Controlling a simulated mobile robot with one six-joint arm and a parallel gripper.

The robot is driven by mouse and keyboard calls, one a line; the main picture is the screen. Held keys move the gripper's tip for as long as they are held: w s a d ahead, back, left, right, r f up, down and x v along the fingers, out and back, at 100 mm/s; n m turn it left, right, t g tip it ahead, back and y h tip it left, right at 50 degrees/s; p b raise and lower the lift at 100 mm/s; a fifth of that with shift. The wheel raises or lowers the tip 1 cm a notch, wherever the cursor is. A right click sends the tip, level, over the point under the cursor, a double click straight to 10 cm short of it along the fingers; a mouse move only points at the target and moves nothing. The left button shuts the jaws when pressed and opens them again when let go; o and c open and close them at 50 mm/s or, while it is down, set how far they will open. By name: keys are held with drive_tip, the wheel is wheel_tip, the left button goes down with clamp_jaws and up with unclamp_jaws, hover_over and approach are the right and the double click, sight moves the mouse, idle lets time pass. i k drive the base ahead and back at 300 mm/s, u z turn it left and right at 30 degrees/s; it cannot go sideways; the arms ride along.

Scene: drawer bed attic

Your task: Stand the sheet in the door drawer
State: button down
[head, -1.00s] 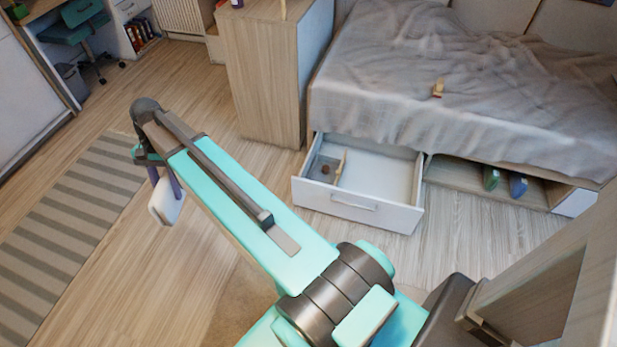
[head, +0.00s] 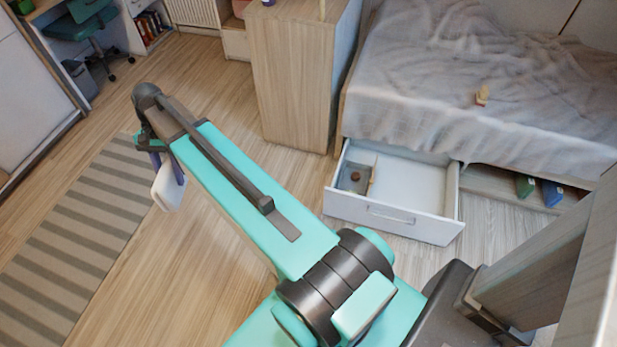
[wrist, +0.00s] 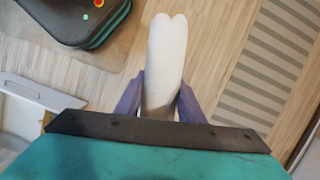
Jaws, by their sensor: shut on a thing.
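The sheet is a white folded bundle (head: 168,187), held in the air over the wooden floor at the left of the head view. It also shows in the wrist view (wrist: 165,65), pointing away from the jaws, with two rounded folds at its far end. My gripper (wrist: 161,105) is shut on it, one purple finger on each side. The white drawer (head: 392,222) under the bed is pulled open, to the right of my gripper and well apart from it. A small compartment at its left holds a round brown item (head: 355,176) and a thin tan piece.
The bed (head: 450,110) has a rumpled grey cover with a small wooden item (head: 481,95) on it. A wooden cabinet (head: 293,90) stands left of the drawer. Green and blue items lie in the open space right of the drawer. A striped rug (head: 75,235) lies left.

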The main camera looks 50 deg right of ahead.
sight(411, 203)
drive_tip(key=i, duration=1.65)
drive_tip(key=z, duration=0.3)
drive_tip(key=k, duration=0.1)
drive_tip(key=z, duration=2)
